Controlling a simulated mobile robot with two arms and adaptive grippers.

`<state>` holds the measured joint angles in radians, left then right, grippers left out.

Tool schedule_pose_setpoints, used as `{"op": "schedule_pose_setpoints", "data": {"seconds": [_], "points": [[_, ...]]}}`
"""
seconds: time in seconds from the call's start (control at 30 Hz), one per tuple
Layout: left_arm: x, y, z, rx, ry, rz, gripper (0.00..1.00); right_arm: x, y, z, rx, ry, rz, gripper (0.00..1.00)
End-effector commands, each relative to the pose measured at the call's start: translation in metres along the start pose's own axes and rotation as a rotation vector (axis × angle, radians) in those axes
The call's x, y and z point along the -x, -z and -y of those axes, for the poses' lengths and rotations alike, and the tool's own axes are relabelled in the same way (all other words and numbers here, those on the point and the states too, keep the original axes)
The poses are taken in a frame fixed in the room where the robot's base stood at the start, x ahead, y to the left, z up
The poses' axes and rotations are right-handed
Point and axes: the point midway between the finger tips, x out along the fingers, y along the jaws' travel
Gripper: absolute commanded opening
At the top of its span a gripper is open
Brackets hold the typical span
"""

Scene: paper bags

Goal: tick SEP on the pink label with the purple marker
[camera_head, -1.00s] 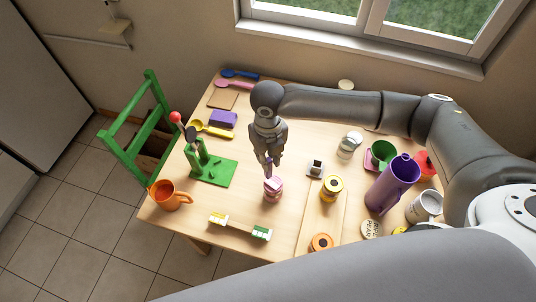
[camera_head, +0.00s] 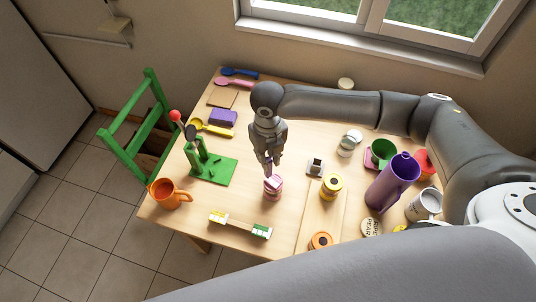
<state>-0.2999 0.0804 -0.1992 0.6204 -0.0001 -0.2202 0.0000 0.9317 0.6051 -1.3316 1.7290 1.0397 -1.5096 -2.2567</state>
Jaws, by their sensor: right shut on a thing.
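My right gripper (camera_head: 272,165) points down over the table, just above a pink jar (camera_head: 273,192) with a pale label patch on its upper side. The gripper is shut on the purple marker, of which only a small dark purple bit shows between the fingers, its tip at or very near the jar's label. I cannot tell whether it touches. Writing on the label is too small to read. My left gripper is not in view.
A yellow jar (camera_head: 331,186) and an orange-lidded jar (camera_head: 320,241) stand to the right. A green stand (camera_head: 213,170) and an orange mug (camera_head: 168,194) are left. A purple pitcher (camera_head: 393,184) stands at right. A yellow-and-green item (camera_head: 240,224) lies in front.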

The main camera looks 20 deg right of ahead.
Motion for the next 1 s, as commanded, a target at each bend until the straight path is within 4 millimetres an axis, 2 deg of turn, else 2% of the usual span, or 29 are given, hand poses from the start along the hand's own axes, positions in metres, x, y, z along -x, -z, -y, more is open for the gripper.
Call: {"op": "schedule_pose_setpoints", "data": {"seconds": [0.77,1.0], "points": [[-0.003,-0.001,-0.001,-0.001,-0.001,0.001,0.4,-0.007,0.0,0.0,0.0,0.0,-0.001,0.0],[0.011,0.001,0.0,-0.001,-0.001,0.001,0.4,0.007,0.0,0.0,0.0,0.0,0.0,0.0]]}}
